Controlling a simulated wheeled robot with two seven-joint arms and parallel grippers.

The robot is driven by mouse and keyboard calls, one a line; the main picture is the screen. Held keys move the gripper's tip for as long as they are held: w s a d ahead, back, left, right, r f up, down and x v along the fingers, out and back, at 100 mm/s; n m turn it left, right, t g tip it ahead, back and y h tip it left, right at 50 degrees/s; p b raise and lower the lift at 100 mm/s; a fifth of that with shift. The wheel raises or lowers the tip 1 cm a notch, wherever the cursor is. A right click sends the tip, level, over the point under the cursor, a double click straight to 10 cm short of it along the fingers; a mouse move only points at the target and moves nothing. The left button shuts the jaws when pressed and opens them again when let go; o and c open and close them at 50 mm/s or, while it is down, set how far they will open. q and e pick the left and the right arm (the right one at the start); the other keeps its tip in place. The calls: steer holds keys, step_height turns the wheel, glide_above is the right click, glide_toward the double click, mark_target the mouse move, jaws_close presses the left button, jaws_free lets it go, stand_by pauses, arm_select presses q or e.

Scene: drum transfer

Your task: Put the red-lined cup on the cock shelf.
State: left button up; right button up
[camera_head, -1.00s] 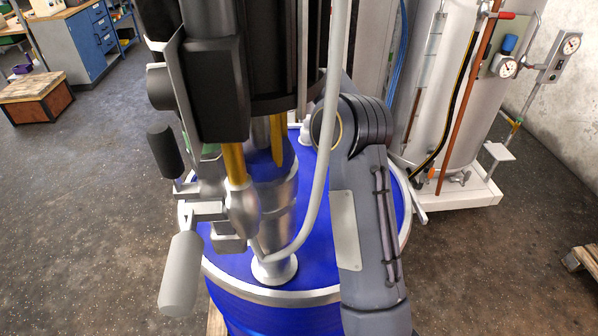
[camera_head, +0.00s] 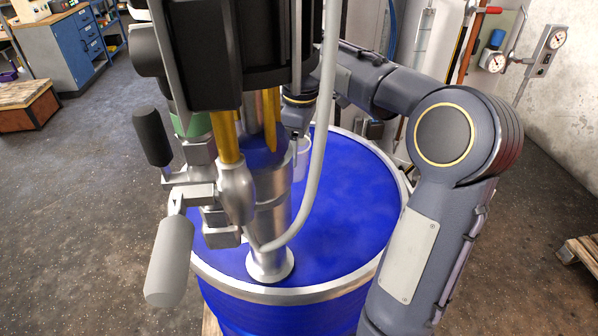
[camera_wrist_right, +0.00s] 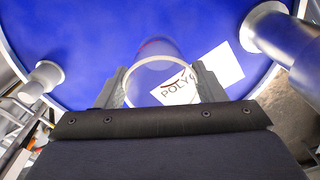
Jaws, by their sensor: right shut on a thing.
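The red-lined cup (camera_head: 303,160) is clear, and in the head view it shows just behind the pump tube, over the blue drum lid. In the right wrist view the cup (camera_wrist_right: 157,60) sits between the two fingers, with a red line near its far end. My right gripper (camera_wrist_right: 158,86) is shut on it. In the head view my right gripper (camera_head: 298,139) is small and partly hidden by the pump. I cannot make out the cock shelf now; my right arm covers part of the right side. My left gripper is out of view.
The blue drum (camera_head: 345,215) carries a metal pump tube (camera_head: 272,215) with a grey hose (camera_head: 325,150). Valve handles (camera_head: 170,262) stick out at left. A gauge panel (camera_head: 548,48) stands at back right. A white label (camera_wrist_right: 215,70) lies on the lid.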

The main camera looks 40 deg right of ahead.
mark_target(297, 168)
step_height(297, 168, down, 6)
steer(key=shift+f, duration=0.25)
steer(key=shift+f, duration=0.1)
steer(key=o, duration=1)
steer(key=shift+c, duration=0.2)
